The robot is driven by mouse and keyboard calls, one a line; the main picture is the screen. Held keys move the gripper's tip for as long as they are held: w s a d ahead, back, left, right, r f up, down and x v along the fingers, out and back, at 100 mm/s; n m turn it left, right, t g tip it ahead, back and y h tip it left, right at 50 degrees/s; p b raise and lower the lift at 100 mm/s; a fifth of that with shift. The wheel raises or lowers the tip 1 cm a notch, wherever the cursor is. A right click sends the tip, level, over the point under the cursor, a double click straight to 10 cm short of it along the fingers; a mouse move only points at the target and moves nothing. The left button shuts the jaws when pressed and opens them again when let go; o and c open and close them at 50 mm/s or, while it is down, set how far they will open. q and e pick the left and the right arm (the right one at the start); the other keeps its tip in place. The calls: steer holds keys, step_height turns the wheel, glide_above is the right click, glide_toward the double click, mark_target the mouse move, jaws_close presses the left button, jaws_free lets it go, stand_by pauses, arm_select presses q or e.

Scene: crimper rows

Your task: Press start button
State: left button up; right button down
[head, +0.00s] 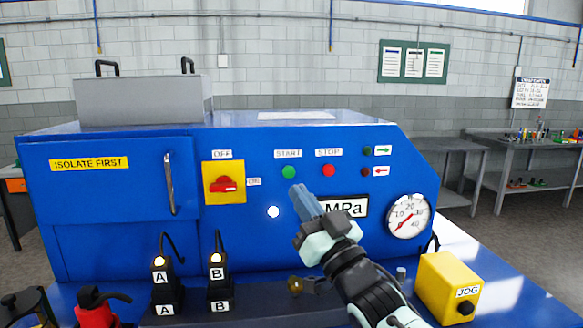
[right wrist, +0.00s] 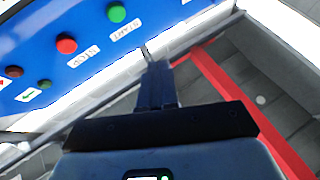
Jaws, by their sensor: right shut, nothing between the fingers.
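The green start button (head: 288,172) sits on the blue machine's front panel (head: 110,225) under a START label. The red stop button (head: 328,171) is to its right under a STOP label. My right gripper (head: 299,190) is shut and empty, its fingertips just below and to the right of the start button in the head view. In the right wrist view the start button (right wrist: 117,13) and stop button (right wrist: 66,44) are both uncovered, and the gripper's fingers (right wrist: 152,65) point past them. I cannot tell the exact gap to the panel. My left gripper is not in view.
A yellow box with a red rotary switch (head: 224,184) is left of the start button. A pressure gauge (head: 408,216) is at the right. A yellow JOG box (head: 447,285) and plugs labelled A (head: 161,275) and B (head: 217,272) stand on the blue ledge below.

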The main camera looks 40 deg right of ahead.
mark_target(289, 172)
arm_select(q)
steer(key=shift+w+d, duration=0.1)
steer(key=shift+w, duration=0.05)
arm_select(e)
steer(key=shift+r, duration=0.1)
arm_select(q)
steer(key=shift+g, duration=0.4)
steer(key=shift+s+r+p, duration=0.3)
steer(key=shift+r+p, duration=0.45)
steer(key=shift+p, duration=0.2)
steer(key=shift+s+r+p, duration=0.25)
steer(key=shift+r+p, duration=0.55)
steer(key=shift+p, duration=0.15)
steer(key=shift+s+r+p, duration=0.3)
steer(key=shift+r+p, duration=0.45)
steer(key=shift+p, duration=0.2)
arm_select(e)
steer(key=shift+w+d, duration=0.7)
steer(key=shift+w, duration=0.6)
steer(key=shift+w+d, duration=0.75)
steer(key=shift+w, duration=0.55)
steer(key=shift+w+d, duration=0.7)
steer(key=shift+w, duration=0.6)
steer(key=shift+w+d, duration=0.2)
steer(key=shift+w, duration=0.15)
